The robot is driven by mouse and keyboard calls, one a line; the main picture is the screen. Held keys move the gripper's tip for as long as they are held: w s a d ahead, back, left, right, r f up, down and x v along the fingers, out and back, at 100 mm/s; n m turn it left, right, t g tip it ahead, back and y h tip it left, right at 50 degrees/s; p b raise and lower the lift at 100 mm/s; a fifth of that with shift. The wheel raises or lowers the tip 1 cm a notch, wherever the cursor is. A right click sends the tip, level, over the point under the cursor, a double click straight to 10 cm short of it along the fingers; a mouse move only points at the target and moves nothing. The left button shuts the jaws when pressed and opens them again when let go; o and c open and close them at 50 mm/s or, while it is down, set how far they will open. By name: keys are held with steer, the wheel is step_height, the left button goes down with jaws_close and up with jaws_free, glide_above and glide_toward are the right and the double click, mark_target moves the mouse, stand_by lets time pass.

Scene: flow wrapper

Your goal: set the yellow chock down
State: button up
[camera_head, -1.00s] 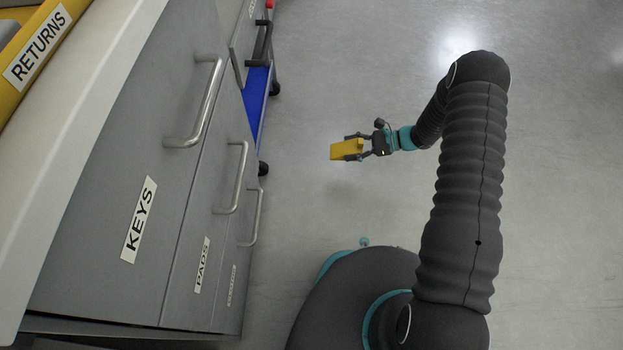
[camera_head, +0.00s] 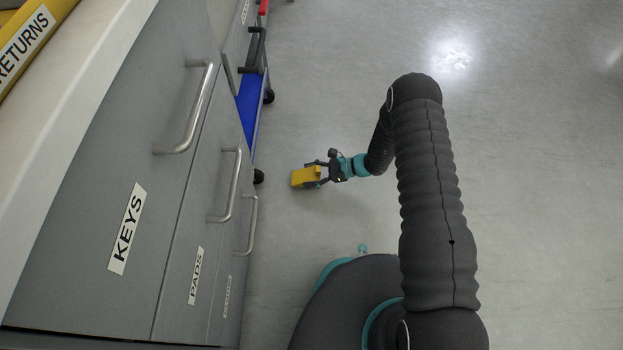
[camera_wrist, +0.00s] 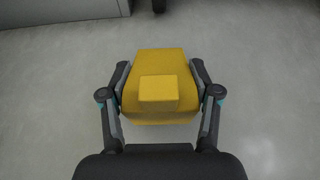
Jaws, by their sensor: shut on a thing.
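The yellow chock (camera_head: 304,178) is a small block held low over the grey floor in the head view, to the right of the drawer cabinet. My gripper (camera_head: 316,175) is shut on it, with one finger on each side. In the wrist view the yellow chock (camera_wrist: 158,83) fills the space between the fingers of my gripper (camera_wrist: 160,90), with a raised square part facing the camera. Its underside is hidden, and I cannot tell whether it touches the floor.
A grey drawer cabinet (camera_head: 150,215) with metal handles and labels stands at the left. A blue cart (camera_head: 248,108) with dark casters is beyond it. A yellow RETURNS bin (camera_head: 28,42) sits on the counter. The floor (camera_head: 530,170) at the right is clear.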

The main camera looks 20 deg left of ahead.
steer(key=shift+f, duration=1.3)
steer(key=shift+f, duration=0.15)
steer(key=o, duration=1.3)
steer(key=shift+r, duration=0.25)
steer(key=v, duration=1.2)
steer(key=shift+d+f+p, duration=0.1)
steer(key=shift+f+p, duration=0.05)
steer(key=shift+p, duration=0.2)
